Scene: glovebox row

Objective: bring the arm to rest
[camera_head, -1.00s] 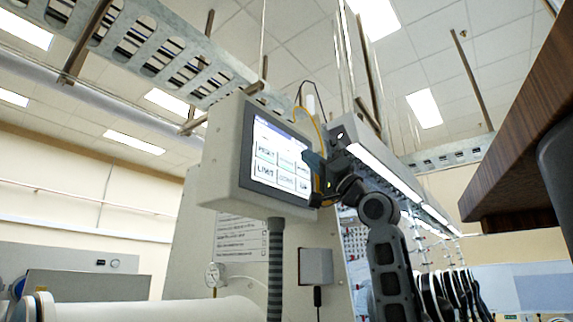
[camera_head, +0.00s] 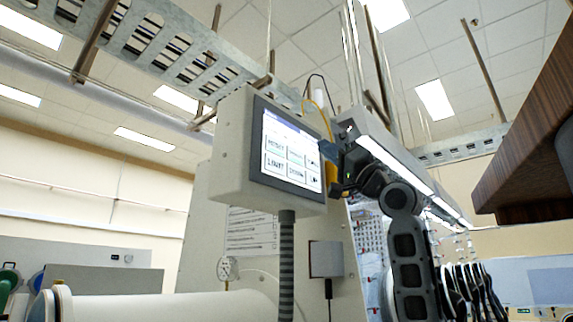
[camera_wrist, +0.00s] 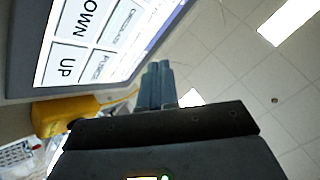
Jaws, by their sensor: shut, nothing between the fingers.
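My gripper (camera_head: 325,148) is at the right edge of the grey touchscreen panel (camera_head: 232,150) in the head view. Its fingers overlap the right edge of the lit screen (camera_head: 285,145) there; I cannot tell whether they touch it. In the wrist view the dark fingers (camera_wrist: 157,84) are pressed together with nothing between them. The screen (camera_wrist: 105,38) fills the upper left of that view, with large buttons reading "UP" and "DOWN". My arm rises bent from the lower right of the head view.
A yellow object (camera_wrist: 62,113) lies beside the panel, close to my gripper. A brown wooden overhang (camera_head: 520,165) juts in at the right. A metal cable tray (camera_head: 170,50) runs overhead. A ribbed post (camera_head: 286,265) is below the panel. A long lamp (camera_head: 395,165) extends behind my arm.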

